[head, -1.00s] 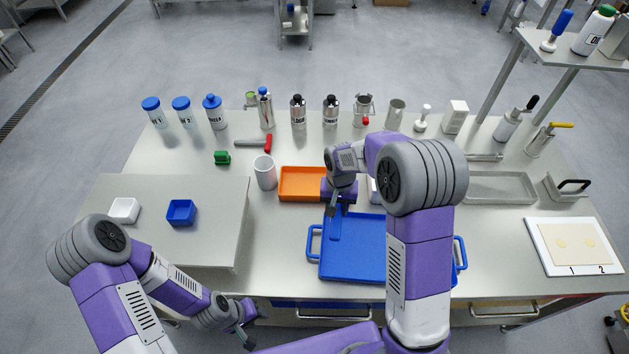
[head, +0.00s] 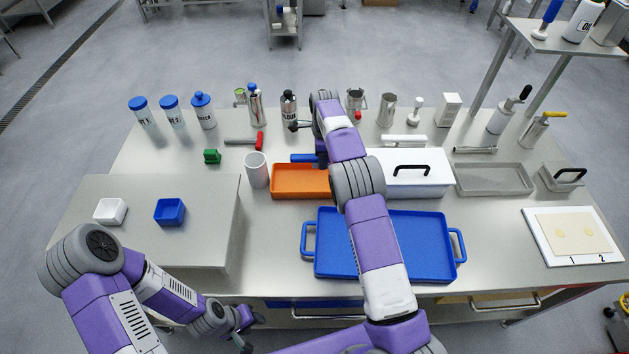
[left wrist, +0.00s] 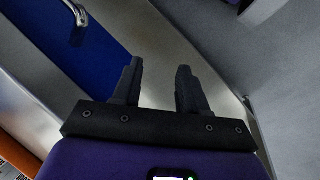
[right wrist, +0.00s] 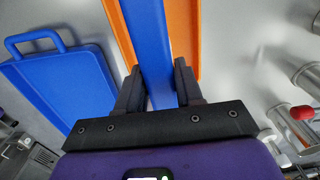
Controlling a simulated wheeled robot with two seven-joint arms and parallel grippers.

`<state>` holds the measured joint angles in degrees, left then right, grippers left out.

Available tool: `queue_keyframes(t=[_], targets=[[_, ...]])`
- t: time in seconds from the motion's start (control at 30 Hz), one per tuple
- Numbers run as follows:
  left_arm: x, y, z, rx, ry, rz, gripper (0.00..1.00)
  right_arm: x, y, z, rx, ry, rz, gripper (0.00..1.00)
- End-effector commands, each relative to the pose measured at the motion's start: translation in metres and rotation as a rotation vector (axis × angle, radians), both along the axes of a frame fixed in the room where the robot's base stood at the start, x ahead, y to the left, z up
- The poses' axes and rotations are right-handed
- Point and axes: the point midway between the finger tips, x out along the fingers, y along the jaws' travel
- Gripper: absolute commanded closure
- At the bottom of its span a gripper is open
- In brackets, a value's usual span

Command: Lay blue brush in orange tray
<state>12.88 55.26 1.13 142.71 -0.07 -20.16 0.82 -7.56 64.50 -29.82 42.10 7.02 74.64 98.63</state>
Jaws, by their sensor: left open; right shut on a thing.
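The orange tray (head: 290,184) lies on the table behind the blue tray. My right gripper (right wrist: 157,82) is shut on the blue brush (right wrist: 148,40); my own arm hides much of this in the head view. There a blue part of the brush (head: 303,158) points left, by the orange tray's back edge. In the right wrist view the brush runs across the orange tray (right wrist: 185,30), its far end out of frame. I cannot tell whether it touches the tray. My left gripper (left wrist: 157,85) is open and empty, low at the table's front edge.
The large blue tray (head: 420,240) in front is empty. A white box with a black handle (head: 405,185) stands right of the orange tray, a white cup (head: 256,170) left of it. Several bottles and metal cans (head: 387,110) line the back.

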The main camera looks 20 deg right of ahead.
Motion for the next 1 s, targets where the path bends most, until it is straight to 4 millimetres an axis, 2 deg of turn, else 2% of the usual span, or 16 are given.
queue_keyframes(t=[0.03, 0.2, 0.37, 0.6, 1.0], targets=[[0.0, 0.0, -0.003, 0.0, 0.0, 0.0, 0.57, -0.001, 0.0, -0.011, -0.001, 0.005, -0.002, 0.93], [0.0, 0.0, -0.009, 0.0, 0.0, 0.0, 0.57, -0.001, 0.0, -0.039, 0.0, 0.003, -0.001, 0.93], [0.0, 0.0, -0.011, 0.0, 0.0, 0.0, 0.57, -0.001, 0.0, -0.053, 0.001, 0.002, 0.0, 0.93], [0.0, 0.0, -0.017, 0.0, 0.0, 0.0, 0.57, -0.001, 0.0, -0.09, 0.0, 0.001, 0.001, 0.93], [0.0, 0.0, -0.019, 0.0, 0.0, 0.0, 0.57, 0.0, 0.0, -0.096, 0.0, 0.0, 0.002, 0.93]])
